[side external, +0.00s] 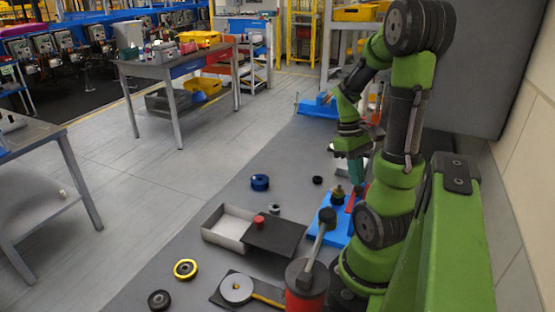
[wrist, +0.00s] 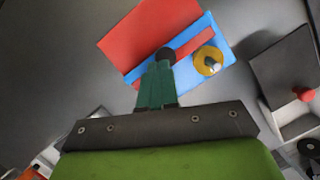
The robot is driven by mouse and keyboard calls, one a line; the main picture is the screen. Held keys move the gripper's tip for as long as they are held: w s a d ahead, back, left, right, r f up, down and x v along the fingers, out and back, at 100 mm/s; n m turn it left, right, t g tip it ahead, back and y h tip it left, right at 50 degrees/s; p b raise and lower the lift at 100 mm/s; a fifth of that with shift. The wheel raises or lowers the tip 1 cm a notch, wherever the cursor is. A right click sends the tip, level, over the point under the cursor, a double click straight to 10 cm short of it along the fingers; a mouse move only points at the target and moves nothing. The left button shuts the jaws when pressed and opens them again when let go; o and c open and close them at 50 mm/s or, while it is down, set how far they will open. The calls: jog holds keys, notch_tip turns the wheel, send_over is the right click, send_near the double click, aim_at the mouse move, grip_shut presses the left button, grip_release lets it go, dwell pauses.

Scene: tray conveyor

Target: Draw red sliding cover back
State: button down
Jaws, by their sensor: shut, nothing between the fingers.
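The red sliding cover (wrist: 150,32) lies on a blue base (wrist: 222,22) in the wrist view. It shows as a wide red panel. A narrower red strip (wrist: 196,44) lies beside it, with blue between. A dark round knob (wrist: 166,54) stands just beyond my fingertips; I cannot tell whether they touch it. In the side view, the blue base (side external: 337,228) is partly hidden by my arm, and only a little red (side external: 351,198) shows. My gripper (wrist: 158,68) has its teal fingers together and empty. It also shows above the base in the side view (side external: 358,183).
A gold disc with a grey knob (wrist: 208,61) sits on the base. A pale tray (side external: 226,228) with a dark lid (side external: 275,238) and red knob stands left of it. A lever on a red cylinder (side external: 305,290) rises nearby. Loose rings lie on the grey surface.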

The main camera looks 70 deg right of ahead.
jog(key=shift+s, duration=0.2)
jog(key=w+d+r, duration=0.3)
jog(key=w+r, duration=0.4)
jog(key=r, duration=0.3)
jog(key=w+a+f+n+g+h, duration=0.8)
jog(key=a+f+n+g, duration=0.25)
jog(key=a, duration=0.25)
send_near(355, 189)
jog(key=x, duration=0.7)
jog(key=shift+f+h, duration=0.2)
jog(key=shift+h, duration=0.2)
jog(key=shift+g, duration=0.25)
jog(key=shift+d, duration=0.1)
